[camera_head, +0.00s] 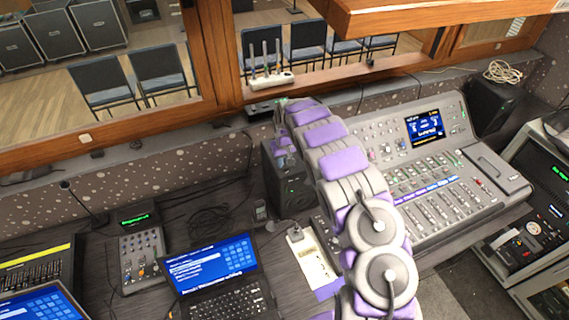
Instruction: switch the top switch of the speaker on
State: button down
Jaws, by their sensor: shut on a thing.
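A black speaker (292,193) stands on the desk in the middle of the view, beside the mixing console. My purple and grey arm reaches over it from the lower right. My gripper (284,152) is at the upper back part of this speaker, small and partly hidden by my own wrist. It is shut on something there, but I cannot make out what. The speaker's top switch cannot be seen, and its position cannot be told. A second black speaker (490,106) stands at the right behind the console, apart from my gripper.
A large mixing console (440,170) is right of my arm. A laptop (214,272), a small mixer (142,255) and a white power strip (312,262) lie to the left and front. A wooden window frame (215,60) and a white router (266,80) are behind.

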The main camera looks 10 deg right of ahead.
aim_at(286, 168)
dwell(0.3)
jog(key=c, duration=1)
grip_release()
jog(key=shift+r, duration=0.1)
notch_tip(286, 168, up, 17)
jog(key=s+b, duration=0.1)
jog(key=s, duration=0.1)
jog(key=shift+d, duration=0.15)
